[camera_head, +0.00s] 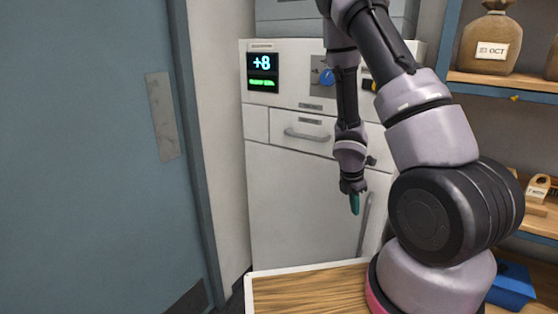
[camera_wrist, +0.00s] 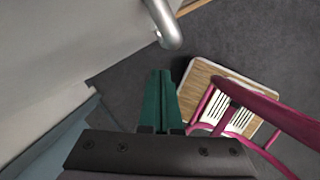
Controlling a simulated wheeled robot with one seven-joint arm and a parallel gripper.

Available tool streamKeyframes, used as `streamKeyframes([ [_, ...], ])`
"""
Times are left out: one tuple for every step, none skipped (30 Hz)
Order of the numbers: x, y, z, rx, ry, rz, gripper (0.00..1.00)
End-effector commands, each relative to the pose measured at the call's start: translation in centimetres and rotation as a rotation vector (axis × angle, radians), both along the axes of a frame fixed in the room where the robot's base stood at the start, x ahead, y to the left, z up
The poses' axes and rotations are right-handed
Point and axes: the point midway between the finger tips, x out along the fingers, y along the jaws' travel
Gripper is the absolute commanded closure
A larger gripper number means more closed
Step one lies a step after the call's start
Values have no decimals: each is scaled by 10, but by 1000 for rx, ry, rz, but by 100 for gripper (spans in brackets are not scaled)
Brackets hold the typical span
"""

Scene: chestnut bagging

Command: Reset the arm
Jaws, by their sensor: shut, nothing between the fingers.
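My gripper (camera_head: 355,203) hangs pointing down in front of the white cabinet (camera_head: 300,200), at the end of my bent arm. Its teal fingers are together with nothing between them. In the wrist view my gripper (camera_wrist: 160,85) points toward the grey floor, with the fingertips closed. A metal bar handle (camera_wrist: 165,25) is just beyond the fingertips in the wrist view. Whether the fingers are clear of the cabinet front is hard to tell from the head view.
The cabinet has a lit display (camera_head: 263,73) reading +8, a blue knob (camera_head: 327,77) and a drawer handle (camera_head: 307,134). A blue door (camera_head: 90,150) stands left. Shelves at right hold a brown sack (camera_head: 487,42) and a blue bin (camera_head: 512,287).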

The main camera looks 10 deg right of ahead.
Motion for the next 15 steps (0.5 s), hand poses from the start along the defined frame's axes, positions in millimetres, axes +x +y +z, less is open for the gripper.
streamKeyframes([
  [4, 1, 9, 4, -23, -31, 100],
  [7, 1, 16, 6, -40, -61, 100],
  [11, 2, 28, 11, -69, -112, 100],
  [14, 2, 38, 16, -94, -159, 100],
  [17, 2, 50, 23, -123, -212, 100],
  [21, 3, 68, 36, -163, -291, 100],
  [23, 3, 82, 46, -193, -353, 100],
  [24, 4, 96, 60, -222, -418, 100],
  [25, 5, 115, 79, -259, -505, 100],
  [25, 5, 128, 95, -286, -570, 100],
  [24, 6, 142, 112, -311, -635, 100],
  [22, 8, 160, 138, -343, -719, 100],
  [20, 9, 173, 158, -364, -782, 100],
  [17, 10, 186, 179, -385, -845, 100],
  [13, 12, 203, 211, -411, -928, 100],
])
